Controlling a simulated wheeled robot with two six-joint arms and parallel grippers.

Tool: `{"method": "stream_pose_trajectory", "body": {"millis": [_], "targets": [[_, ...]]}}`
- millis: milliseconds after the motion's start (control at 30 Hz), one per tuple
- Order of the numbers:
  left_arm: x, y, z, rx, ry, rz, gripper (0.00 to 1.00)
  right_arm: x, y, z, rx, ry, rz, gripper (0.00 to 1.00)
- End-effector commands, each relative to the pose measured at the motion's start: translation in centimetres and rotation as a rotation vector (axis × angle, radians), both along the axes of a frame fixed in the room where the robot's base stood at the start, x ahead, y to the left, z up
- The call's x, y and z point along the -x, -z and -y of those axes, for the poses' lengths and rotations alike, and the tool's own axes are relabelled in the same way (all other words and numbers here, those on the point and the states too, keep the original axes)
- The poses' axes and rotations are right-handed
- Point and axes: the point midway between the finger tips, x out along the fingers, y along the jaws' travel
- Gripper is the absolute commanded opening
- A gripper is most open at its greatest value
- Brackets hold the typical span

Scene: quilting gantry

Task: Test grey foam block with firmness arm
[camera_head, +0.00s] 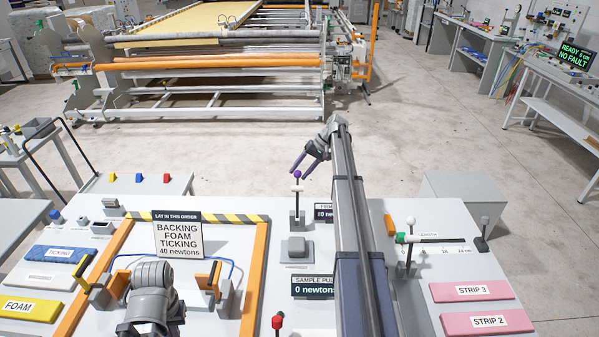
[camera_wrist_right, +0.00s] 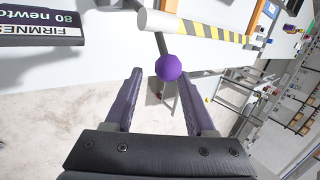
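A small grey block (camera_head: 296,246), likely the foam block, sits on a light pad on the table, in front of a post. The firmness arm's lever rises from this post and ends in a purple ball (camera_head: 296,174), also seen in the right wrist view (camera_wrist_right: 169,68). My right gripper (camera_head: 306,172) is open, its two purple fingers pointing at the ball. In the wrist view the ball shows just beyond and between the fingertips; I see no grip on it. My left wrist (camera_head: 152,300) is at the lower left; its fingers cannot be made out.
A firmness display reading 80 newtons (camera_wrist_right: 40,27) and a sample pull display at 0 newtons (camera_head: 313,286) stand nearby. An orange frame (camera_head: 254,270) with a lay-order sign (camera_head: 178,238) is at left. Pink strips (camera_head: 472,291) lie at right. A red-knobbed lever (camera_head: 277,321) is in front.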

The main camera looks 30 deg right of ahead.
Motion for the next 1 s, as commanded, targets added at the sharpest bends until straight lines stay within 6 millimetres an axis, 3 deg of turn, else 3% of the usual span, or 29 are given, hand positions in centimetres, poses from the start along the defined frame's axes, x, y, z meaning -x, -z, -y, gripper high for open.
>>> {"method": "stream_pose_trajectory", "body": {"millis": [133, 533, 1000], "targets": [[0.0, 0.0, 0.0, 0.0, 0.0, 0.0, 0.0, 0.1, 0.0, -0.1, -0.002, -0.001, -0.001, 0.69], [0.0, -0.6, 0.0, 0.0, -0.001, 0.0, 0.0, 0.2, -0.6, -0.1, -0.004, -0.004, -0.001, 0.69], [0.0, -5.7, 0.0, 0.002, -0.011, 0.001, 0.0, 1.5, -5.7, 3.0, -0.002, -0.002, 0.0, 0.69]]}}
